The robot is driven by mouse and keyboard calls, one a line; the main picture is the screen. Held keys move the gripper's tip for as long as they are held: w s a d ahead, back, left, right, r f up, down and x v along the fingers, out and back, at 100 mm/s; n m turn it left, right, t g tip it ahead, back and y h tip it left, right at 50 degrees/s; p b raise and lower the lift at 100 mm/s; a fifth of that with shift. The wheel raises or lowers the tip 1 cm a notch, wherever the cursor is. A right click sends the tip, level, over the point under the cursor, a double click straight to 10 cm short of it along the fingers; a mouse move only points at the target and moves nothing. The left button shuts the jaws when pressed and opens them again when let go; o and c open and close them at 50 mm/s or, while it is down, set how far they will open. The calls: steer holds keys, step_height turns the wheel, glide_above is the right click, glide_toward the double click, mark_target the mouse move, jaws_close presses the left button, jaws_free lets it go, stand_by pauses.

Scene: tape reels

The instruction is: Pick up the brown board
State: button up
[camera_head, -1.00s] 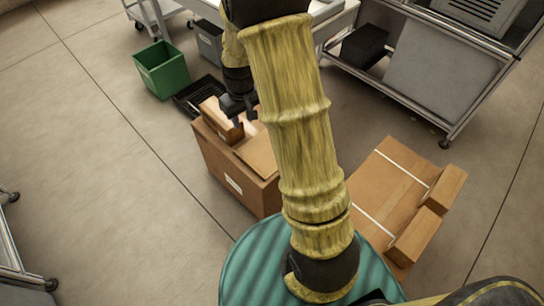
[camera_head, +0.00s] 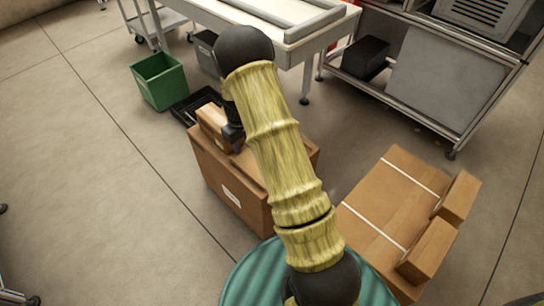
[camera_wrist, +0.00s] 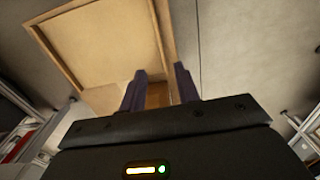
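A large brown cardboard box (camera_head: 228,187) stands on the floor left of centre in the head view. A smaller brown block (camera_head: 213,126) sits on its top. A tan surface beside the block is partly hidden by my arm, and I cannot tell if it is the brown board. In the wrist view a flat tan panel (camera_wrist: 105,42) with a raised brown rim fills the upper left. My gripper (camera_wrist: 160,75) has two dark fingers spread apart near its lower edge. A small brown surface shows between them, and I see no clear grip on it. The head view hides the fingertips.
A brown panel (camera_head: 395,203) with white straps and two boxes (camera_head: 457,197) (camera_head: 428,248) lies to the right. A green bin (camera_head: 160,80) and a black tray (camera_head: 190,104) stand behind. A white table (camera_head: 275,15) and a metal rack (camera_head: 440,75) are farther back.

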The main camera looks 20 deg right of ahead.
steer(key=b, duration=0.2)
glide_above(247, 172)
steer(key=f, duration=1)
steer(key=shift+w+a+f, duration=0.15)
steer(key=shift+w+a, duration=0.05)
steer(key=shift+s+d+f+b, duration=0.1)
steer(key=shift+f+b, duration=0.1)
steer(key=shift+f, duration=1.1)
steer(key=shift+d+f+b, duration=0.1)
steer(key=shift+f+b, duration=0.05)
steer(key=shift+f, duration=1.1)
jaws_close()
